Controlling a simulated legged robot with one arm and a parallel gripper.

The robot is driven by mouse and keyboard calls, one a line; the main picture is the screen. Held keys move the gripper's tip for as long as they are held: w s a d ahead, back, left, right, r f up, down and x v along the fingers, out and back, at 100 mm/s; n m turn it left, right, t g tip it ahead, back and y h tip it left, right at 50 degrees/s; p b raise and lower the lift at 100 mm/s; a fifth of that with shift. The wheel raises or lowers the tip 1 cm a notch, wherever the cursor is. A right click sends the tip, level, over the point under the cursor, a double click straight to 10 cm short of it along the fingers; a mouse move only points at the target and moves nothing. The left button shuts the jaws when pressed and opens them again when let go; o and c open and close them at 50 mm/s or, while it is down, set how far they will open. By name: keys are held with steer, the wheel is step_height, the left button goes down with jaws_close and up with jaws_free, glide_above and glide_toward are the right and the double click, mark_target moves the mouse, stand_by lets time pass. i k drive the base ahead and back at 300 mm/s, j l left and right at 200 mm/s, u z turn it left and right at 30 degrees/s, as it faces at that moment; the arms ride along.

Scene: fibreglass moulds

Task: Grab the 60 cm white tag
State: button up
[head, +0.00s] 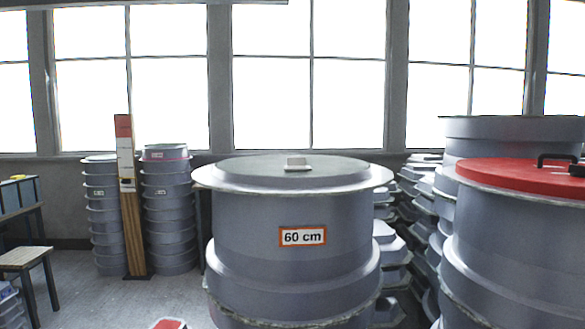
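The 60 cm tag (303,236) is a small white rectangle with black "60 cm" lettering and an orange-red border. It sits on the front side of the upper part of a large grey round mould (245,225) in the middle of the head view. It faces me, looks level, and nothing covers it. My gripper does not show in this view, so I cannot see its state.
A grey lid with a pale block (295,163) tops the middle mould. A mould with a red lid (530,176) stands close at right. Grey mould stacks (168,215), a wooden post (132,220) and a stool (25,260) are at left. Some floor (85,300) is clear there.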

mark_target(294, 163)
steer(key=i+l+u, duration=0.15)
steer(key=i, duration=0.25)
steer(key=i+l+u, duration=0.15)
steer(key=i+l, duration=0.15)
steer(key=i, duration=0.1)
